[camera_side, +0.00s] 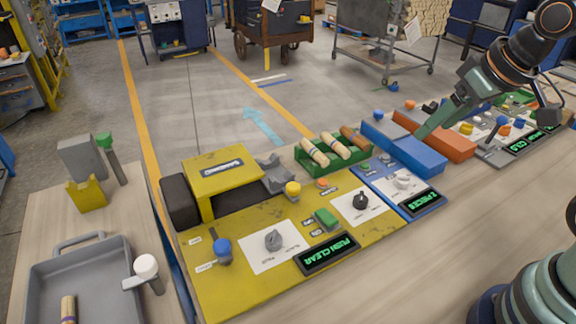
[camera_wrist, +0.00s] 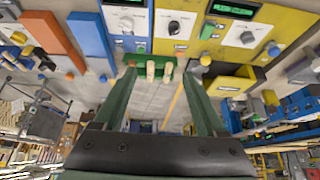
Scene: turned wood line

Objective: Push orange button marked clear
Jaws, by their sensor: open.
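The orange button (camera_side: 322,183) is a small low cap at the back right of the yellow panel (camera_side: 235,275), beside a small printed label. It also shows in the wrist view (camera_wrist: 181,47), near the upper middle. The panel's display (camera_side: 328,253) reads "PUSH CLEAR" in green. The button lies beyond the fingertips there.
A green tray (camera_side: 345,163) of turned wood pieces stands behind the panels. A yellow knob (camera_side: 293,188), a green button (camera_side: 326,218) and a black dial (camera_side: 361,200) surround the orange button. A blue panel (camera_side: 400,187) and blue block (camera_side: 415,155) lie between it and my gripper.

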